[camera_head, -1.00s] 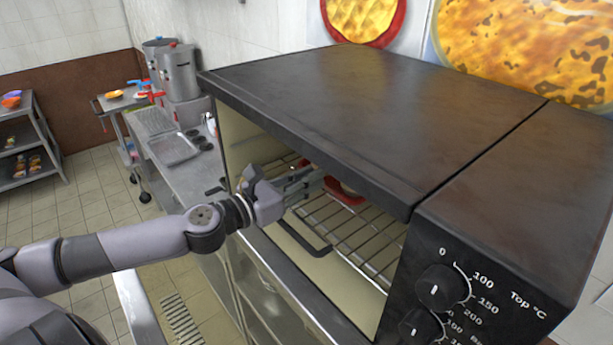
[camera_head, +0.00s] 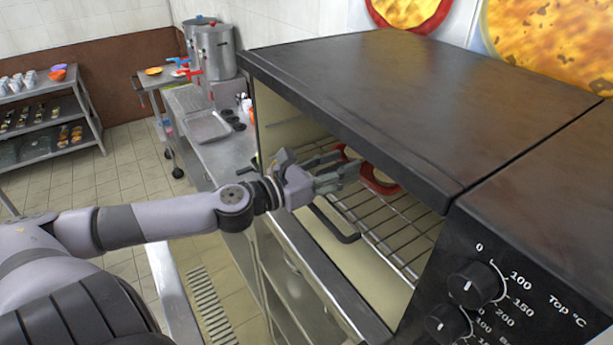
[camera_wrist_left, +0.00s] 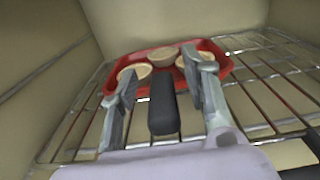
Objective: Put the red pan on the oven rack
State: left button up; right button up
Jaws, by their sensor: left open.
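The red pan (camera_head: 381,184) lies on the wire oven rack (camera_head: 393,228) inside the open oven, partly hidden by my left gripper and the oven's top edge. In the left wrist view the red pan (camera_wrist_left: 222,62) holds several round, pale brown items, and its black handle (camera_wrist_left: 163,105) points towards me. My left gripper (camera_head: 343,168) is open in the oven's mouth. In the wrist view its fingers (camera_wrist_left: 160,75) stand on either side of the handle, with gaps visible. My right gripper is out of view.
The oven's black top (camera_head: 420,100) overhangs my left gripper. A dark curved handle (camera_head: 335,225) juts at the oven's front edge. A steel counter (camera_head: 215,155) with a tray and pots stands to the left. Open floor lies left of the counter.

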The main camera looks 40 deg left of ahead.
pick_arm(q)
jog(key=v, duration=1.1)
jog(key=shift+s, duration=0.25)
jog(key=shift+a, duration=0.1)
